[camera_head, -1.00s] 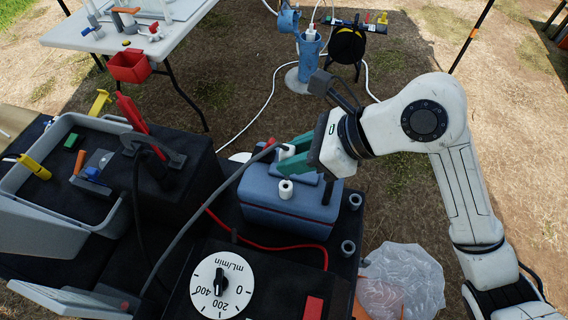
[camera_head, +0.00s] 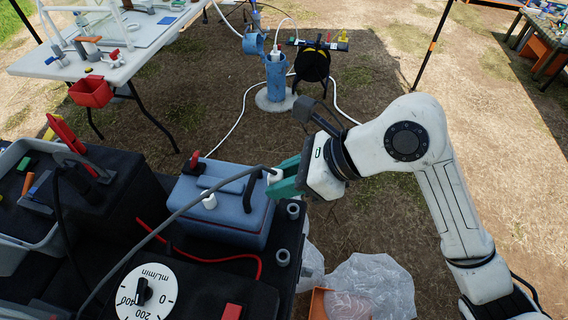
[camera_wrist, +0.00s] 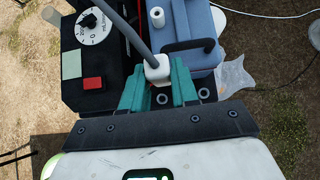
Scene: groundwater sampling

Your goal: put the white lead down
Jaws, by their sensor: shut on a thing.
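The white lead's block-shaped white end (camera_head: 275,176) is between the teal fingers of my gripper (camera_head: 287,180), with its thick grey cable (camera_head: 185,208) running down to the left. In the wrist view the white end (camera_wrist: 157,70) sits between the two fingers (camera_wrist: 158,88), and the cable rises from it. My gripper is shut on it, at the right end of the blue cooler box (camera_head: 185,222). I cannot tell whether the white end touches the box.
A white cylinder (camera_head: 209,201) stands on the cooler. A red lead (camera_head: 225,259) crosses the black surface in front, near a white dial (camera_head: 147,292). Grey rings (camera_head: 282,257) lie right of the cooler. A clear plastic bag (camera_head: 372,280) is on the right.

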